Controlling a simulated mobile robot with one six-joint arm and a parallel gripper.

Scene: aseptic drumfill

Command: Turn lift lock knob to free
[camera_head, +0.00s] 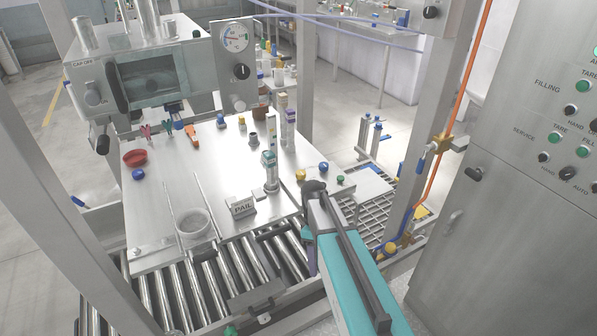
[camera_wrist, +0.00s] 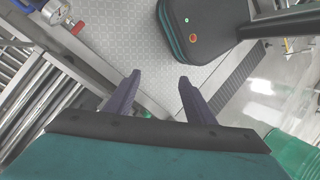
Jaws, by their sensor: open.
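Several black knobs show in the head view, and I cannot read a lift lock label on any. One black knob (camera_head: 241,71) is below the round gauge on the grey panel. Another black knob (camera_head: 431,12) is on the grey box at the top right. The steel cabinet at the right carries more, such as the AUTO knob (camera_head: 567,173). My gripper (camera_wrist: 158,78) shows in the wrist view with its two purple fingers apart and nothing between them. It points down over a patterned floor plate (camera_wrist: 140,50). No knob is between or touching the fingers.
A steel table (camera_head: 165,215) holds small bottles, clips, caps and a PAIL sign (camera_head: 242,207). Rollers (camera_head: 205,285) run below it. A steel post (camera_head: 425,130) stands before the cabinet (camera_head: 500,240). The wrist view shows a gauge (camera_wrist: 55,11) and a green drum (camera_wrist: 290,150).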

